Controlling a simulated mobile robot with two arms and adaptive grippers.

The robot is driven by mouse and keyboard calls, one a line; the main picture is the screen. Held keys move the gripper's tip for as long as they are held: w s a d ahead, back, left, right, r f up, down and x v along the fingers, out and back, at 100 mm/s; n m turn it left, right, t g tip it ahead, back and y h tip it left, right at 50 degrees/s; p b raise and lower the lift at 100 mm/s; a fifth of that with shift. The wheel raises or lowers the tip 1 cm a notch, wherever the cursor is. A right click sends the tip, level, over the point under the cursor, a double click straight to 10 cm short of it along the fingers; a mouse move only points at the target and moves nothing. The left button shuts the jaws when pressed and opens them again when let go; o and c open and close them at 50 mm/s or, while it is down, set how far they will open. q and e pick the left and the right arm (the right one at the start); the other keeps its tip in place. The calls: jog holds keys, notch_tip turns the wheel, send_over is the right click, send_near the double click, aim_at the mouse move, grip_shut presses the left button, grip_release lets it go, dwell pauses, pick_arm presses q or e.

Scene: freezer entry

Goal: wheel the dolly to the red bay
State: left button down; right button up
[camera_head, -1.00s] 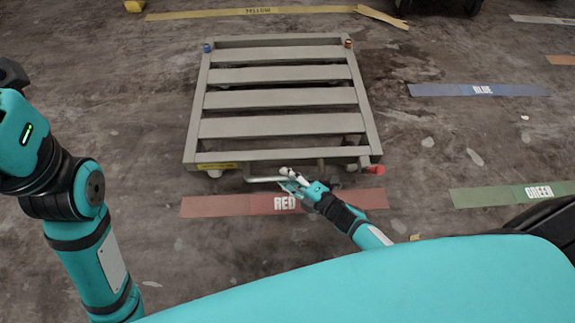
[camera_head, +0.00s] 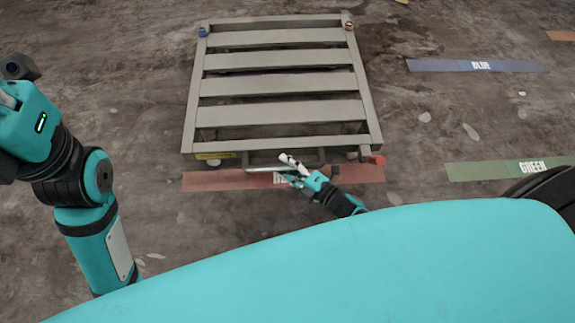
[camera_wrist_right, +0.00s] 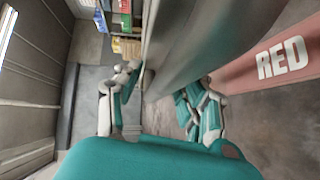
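The dolly (camera_head: 280,111) is a grey slatted platform on the floor, with blue and orange caps at its far corners and a red one at the near right. Its handle bar (camera_head: 262,169) is on the near edge. My right gripper (camera_head: 290,170) is at this bar; in the right wrist view its fingers (camera_wrist_right: 162,95) lie on both sides of a grey bar and appear closed on it. The red bay's strip (camera_head: 225,182) lies just under and in front of the near edge, its lettering partly covered by my gripper. My left gripper is cut off at the left edge, its fingertips unseen.
A blue strip (camera_head: 450,66) and a green strip (camera_head: 480,171) lie on the floor to the right. Floor left and right of the dolly is clear. In the right wrist view, shelves with coloured boxes (camera_wrist_right: 118,25) stand in the background.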

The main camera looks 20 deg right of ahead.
jog(key=shift+s+f, duration=0.1)
jog(key=shift+s+d, duration=0.1)
jog(key=shift+s, duration=0.1)
jog(key=v, duration=1.1)
jog(key=shift+s+d, duration=0.2)
